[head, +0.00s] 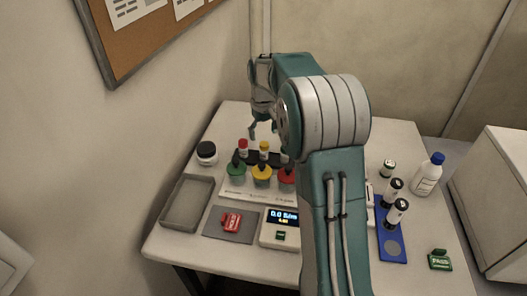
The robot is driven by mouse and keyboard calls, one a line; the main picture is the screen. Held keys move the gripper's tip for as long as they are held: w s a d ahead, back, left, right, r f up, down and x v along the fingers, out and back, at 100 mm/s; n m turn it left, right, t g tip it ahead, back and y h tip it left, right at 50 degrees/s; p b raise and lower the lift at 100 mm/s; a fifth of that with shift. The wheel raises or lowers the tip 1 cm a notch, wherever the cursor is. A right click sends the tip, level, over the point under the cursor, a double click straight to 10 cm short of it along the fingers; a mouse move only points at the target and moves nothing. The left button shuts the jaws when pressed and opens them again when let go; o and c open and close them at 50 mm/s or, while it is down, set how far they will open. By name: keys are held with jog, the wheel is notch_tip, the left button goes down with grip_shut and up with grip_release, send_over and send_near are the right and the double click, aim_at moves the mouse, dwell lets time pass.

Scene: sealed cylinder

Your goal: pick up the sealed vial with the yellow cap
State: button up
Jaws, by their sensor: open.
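The vial with the yellow cap (264,147) stands upright in a dark rack (253,158) toward the back of the table. Its lower part is hidden by the rack and the things in front. A red-capped vial (243,147) stands just left of it, and a paler vial (284,156) to its right is partly hidden by my arm. My gripper (263,131) is open and empty, pointing down near the yellow cap. It appears above or behind the cap; the exact gap cannot be told.
Green, yellow (262,171) and red round-topped pieces stand on a white panel before the rack. A grey tray (183,224), a dark-lidded jar (206,151) and a digital display unit (280,235) are nearby. A blue mat (391,245) with black-capped vials and a white bottle (428,175) lie right.

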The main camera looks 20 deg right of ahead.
aim_at(264, 144)
notch_tip(264, 144, down, 6)
jog(key=shift+s+r, duration=0.1)
jog(key=shift+s, duration=0.05)
grip_shut()
